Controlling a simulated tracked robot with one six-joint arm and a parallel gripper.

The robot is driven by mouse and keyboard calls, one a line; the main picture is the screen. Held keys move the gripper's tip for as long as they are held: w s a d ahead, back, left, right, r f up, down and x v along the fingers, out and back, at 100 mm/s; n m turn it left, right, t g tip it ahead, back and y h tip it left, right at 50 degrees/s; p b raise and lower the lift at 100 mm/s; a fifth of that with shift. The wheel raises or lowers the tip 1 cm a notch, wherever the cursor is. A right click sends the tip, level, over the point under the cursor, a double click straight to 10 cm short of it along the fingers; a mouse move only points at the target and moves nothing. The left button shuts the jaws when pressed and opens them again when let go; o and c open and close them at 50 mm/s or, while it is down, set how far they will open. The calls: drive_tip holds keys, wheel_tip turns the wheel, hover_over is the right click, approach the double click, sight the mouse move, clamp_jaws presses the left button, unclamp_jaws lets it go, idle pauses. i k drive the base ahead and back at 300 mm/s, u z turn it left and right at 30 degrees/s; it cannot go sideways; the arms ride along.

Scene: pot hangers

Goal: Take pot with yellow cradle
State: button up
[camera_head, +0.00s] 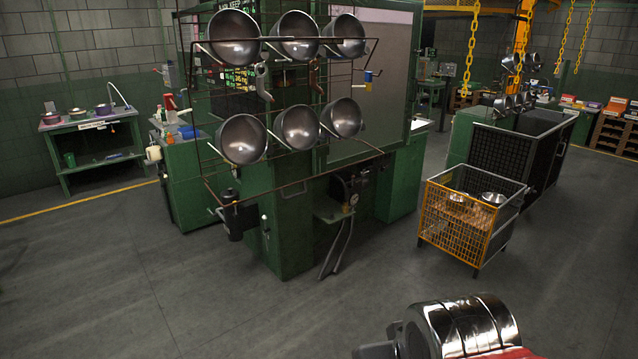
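Several dark metal pots hang in two rows on a wire frame. The upper row has a left pot (234,38), a middle pot (297,34) and a right pot (345,36). The lower row has a left pot (242,139), a middle pot (299,127) and a right pot (343,117). Yellow overhead framing (521,45) with chains hangs at the back right, near more small pots (513,101). I cannot tell which yellow part is the cradle. A shiny metal part of my arm shows at the bottom right. My gripper's fingers are not visible.
A yellow-sided wire basket (455,225) with shiny bowls (493,198) stands at the right. A dark mesh bin (500,155) is behind it. Green machinery (290,225) stands below the hanging pots. A green bench (97,150) is at the left. The front floor is clear.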

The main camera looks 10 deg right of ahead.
sight(242, 140)
drive_tip(key=u, duration=0.05)
drive_tip(key=i, duration=1)
drive_tip(key=z, duration=0.05)
